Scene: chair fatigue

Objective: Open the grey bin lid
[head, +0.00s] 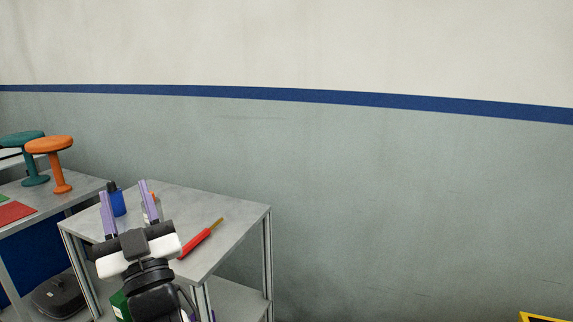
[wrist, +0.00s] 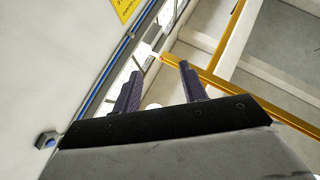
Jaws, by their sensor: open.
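My gripper (head: 124,208) is open and empty in the head view, its two purple fingers pointing up in front of a grey metal table (head: 240,215). In the wrist view my gripper (wrist: 158,85) shows its two dark fingers apart with nothing between them. I cannot make out a grey bin or its lid for certain in either view. A dark, rounded, lidded object (head: 58,296) sits low at the left, under the other table; I cannot tell what it is.
A red-handled tool (head: 195,243) and a blue bottle (head: 117,203) are on the table. A yellow-edged object (head: 540,317) shows at bottom right. The wall right of the table is bare.

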